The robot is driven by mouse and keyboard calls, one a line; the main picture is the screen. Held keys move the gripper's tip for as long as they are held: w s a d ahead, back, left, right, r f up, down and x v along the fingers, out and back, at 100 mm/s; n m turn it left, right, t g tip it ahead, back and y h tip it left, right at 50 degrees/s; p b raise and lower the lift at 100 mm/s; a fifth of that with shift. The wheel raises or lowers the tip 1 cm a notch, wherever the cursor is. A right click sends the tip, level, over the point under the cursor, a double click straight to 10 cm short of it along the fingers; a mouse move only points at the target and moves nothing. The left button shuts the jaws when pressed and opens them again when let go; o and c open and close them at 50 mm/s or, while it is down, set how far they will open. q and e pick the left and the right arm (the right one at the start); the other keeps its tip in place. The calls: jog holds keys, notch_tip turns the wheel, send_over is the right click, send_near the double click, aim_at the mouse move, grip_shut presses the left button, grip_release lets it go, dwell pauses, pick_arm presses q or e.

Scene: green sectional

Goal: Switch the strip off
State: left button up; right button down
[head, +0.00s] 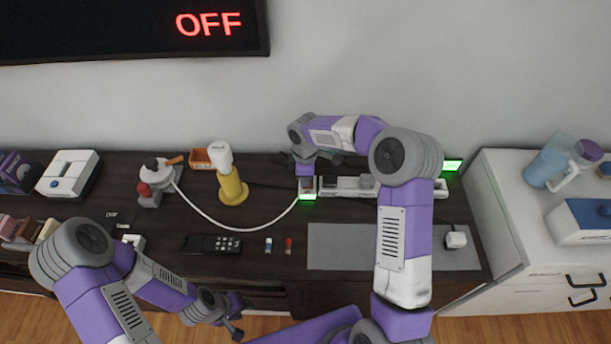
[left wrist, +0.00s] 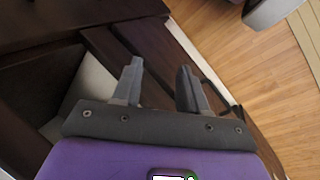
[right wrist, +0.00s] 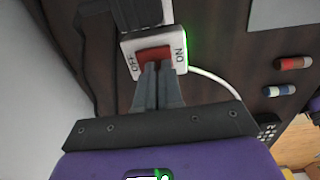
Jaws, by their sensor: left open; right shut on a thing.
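The white power strip (head: 345,185) lies along the back of the dark desk. Its left end carries a red rocker switch (right wrist: 154,54) with OFF and ON marked on either side. A green light glows at the ON edge. My right gripper (head: 307,176) is at this end; in the right wrist view its fingertips (right wrist: 157,68) are close together on the red rocker. How far the rocker is tilted I cannot tell. My left gripper (head: 237,322) is open and empty in front of the desk, and it also shows in the left wrist view (left wrist: 160,70).
A wall screen (head: 130,25) shows a red OFF.

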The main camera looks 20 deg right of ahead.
jog(key=shift+s+f, duration=0.25)
jog(key=shift+f, duration=0.1)
jog(key=shift+r+p, duration=0.5)
jog(key=shift+r, duration=0.05)
notch_tip(320, 180, up, 4)
jog(key=p, duration=0.3)
jog(key=shift+w+r, duration=0.15)
jog(key=shift+r, duration=0.05)
notch_tip(320, 180, up, 9)
jog(key=p, duration=0.2)
jog(key=shift+r, duration=0.15)
jog(key=shift+s+t+b, duration=0.25)
jog(key=shift+t+b, duration=0.35)
jog(key=shift+b, duration=0.15)
